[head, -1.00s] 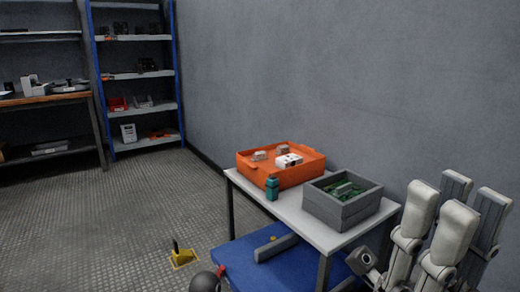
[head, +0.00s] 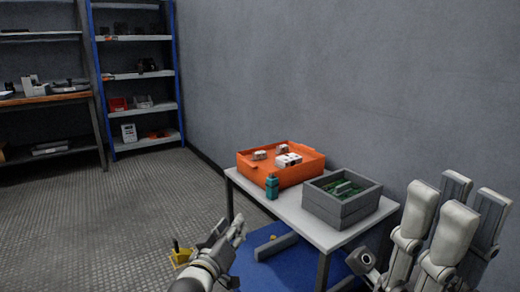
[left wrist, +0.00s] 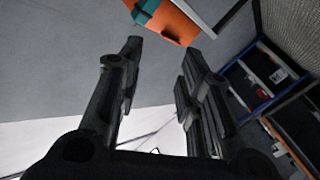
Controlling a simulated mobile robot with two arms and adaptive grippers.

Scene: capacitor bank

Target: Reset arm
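My left gripper (head: 236,230) is in front of the small white table, left of its front legs and above the floor. In the left wrist view its two fingers (left wrist: 163,58) stand apart with nothing between them. My right arm's white links fill the lower right of the head view, but I cannot make out its gripper. On the table (head: 290,204) an orange bin (head: 262,176) holds several small white and brown pieces. A teal block (head: 272,187) stands in front of the bin. A grey box (head: 340,208) with green boards inside stands at the right.
A blue mat (head: 252,270) with a grey bar (head: 275,247) lies under the table. A yellow item with a black upright (head: 180,256) is on the floor beside my left arm. A blue-framed shelf (head: 140,76) and a workbench (head: 40,101) stand far left. The floor between is clear.

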